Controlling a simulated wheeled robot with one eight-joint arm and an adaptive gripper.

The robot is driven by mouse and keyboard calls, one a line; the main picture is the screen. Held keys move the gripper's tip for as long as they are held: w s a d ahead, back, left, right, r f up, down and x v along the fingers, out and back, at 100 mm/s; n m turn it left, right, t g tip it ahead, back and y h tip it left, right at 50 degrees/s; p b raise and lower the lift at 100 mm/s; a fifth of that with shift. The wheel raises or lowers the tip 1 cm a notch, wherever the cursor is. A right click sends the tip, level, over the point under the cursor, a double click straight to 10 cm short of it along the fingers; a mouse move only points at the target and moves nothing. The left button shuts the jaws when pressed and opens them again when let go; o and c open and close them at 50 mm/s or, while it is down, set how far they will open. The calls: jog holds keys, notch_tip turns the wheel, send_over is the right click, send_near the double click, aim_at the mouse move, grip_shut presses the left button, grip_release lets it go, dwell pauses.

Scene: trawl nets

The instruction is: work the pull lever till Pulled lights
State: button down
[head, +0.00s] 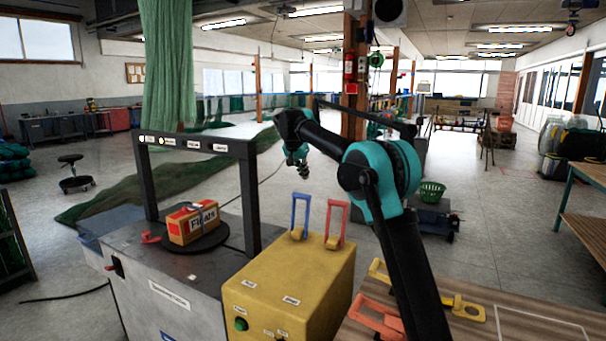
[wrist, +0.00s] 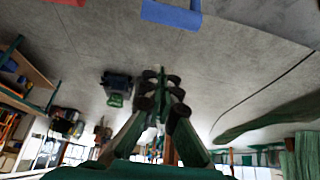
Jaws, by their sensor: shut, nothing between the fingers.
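A yellow box (head: 300,290) stands in front, with a blue lever handle (head: 300,213) and a red lever handle (head: 336,222) upright on its top. I cannot read the box's small labels, so I cannot tell which is the pull lever. A green button (head: 241,324) is on its front. My gripper (head: 303,167) is shut and empty, in the air above and behind the blue handle, apart from it. In the wrist view my fingers (wrist: 162,85) are together, and a blue piece (wrist: 172,14) shows at the top edge. I cannot pick out a Pulled light.
A grey machine (head: 165,305) at left carries a dark arch (head: 248,185) with small labelled lights and a Floats carton (head: 192,222) on a round plate. A wooden table (head: 490,320) at right holds yellow and red handles. Open floor lies behind.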

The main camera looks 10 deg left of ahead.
jog(key=x, duration=0.7)
jog(key=s, duration=0.2)
jog(key=s+a, duration=0.1)
jog(key=s, duration=0.1)
jog(key=shift+a+f, duration=0.15)
jog(key=shift+a, duration=0.05)
